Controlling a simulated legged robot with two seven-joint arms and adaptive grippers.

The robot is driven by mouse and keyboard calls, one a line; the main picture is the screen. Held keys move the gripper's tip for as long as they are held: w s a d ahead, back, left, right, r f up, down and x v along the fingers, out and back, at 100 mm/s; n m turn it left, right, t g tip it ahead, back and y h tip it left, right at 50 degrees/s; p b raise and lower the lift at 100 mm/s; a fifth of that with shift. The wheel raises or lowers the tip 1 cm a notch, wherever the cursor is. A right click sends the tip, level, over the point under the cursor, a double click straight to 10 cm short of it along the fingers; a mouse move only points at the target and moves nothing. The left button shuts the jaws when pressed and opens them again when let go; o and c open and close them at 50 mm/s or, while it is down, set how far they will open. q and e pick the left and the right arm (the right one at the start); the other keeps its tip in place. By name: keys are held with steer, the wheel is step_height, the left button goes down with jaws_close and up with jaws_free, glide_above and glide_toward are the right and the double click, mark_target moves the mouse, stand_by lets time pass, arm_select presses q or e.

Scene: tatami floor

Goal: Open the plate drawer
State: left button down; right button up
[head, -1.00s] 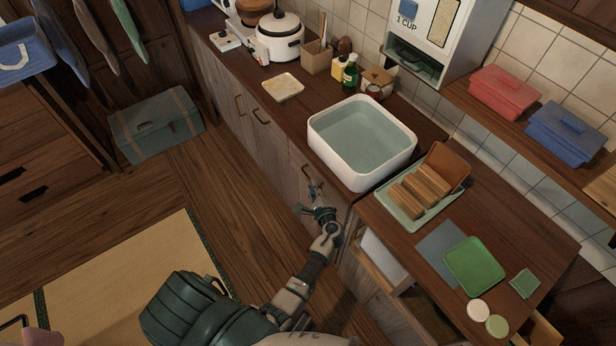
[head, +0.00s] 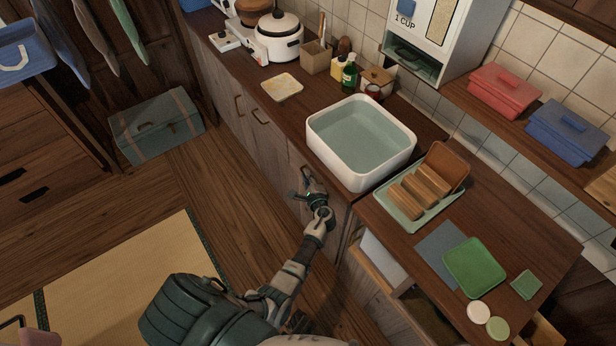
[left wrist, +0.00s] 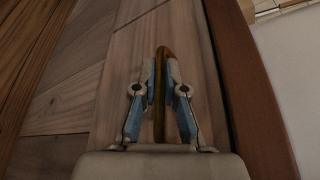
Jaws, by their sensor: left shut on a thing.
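The drawer front (head: 338,205) is pale wood, below the counter's edge under the white sink basin. It looks flush with the cabinet face. In the left wrist view its brass bar handle (left wrist: 161,52) runs between the two fingers. My left gripper (head: 307,182) is at this front, its fingers closed around the handle; it also shows in the left wrist view (left wrist: 160,75). The gripper hides most of the handle in the head view. My right gripper is in neither current view.
The white basin (head: 330,155) sits just above the drawer. Wooden floor (head: 225,200) is clear on the left.

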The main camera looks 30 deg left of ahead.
arm_select(q)
steer(key=s+a+p, duration=0.3)
steer(key=s+a, duration=0.2)
steer(key=s, duration=0.7)
steer(key=s+a+p, duration=0.2)
steer(key=s+a, duration=0.3)
steer(key=s, duration=0.7)
steer(key=shift+s+a+p, duration=0.15)
steer(key=shift+s+p, duration=0.05)
steer(key=shift+p, duration=0.2)
arm_select(e)
steer(key=s+d+f, duration=0.1)
steer(key=s+f, duration=0.8)
steer(key=f, duration=0.1)
steer(key=shift+s+f+g, duration=0.3)
steer(key=shift+s, duration=0.1)
arm_select(q)
steer(key=shift+r, duration=0.1)
arm_select(e)
steer(key=shift+d, duration=0.1)
arm_select(q)
steer(key=c, duration=1.5)
jaws_free()
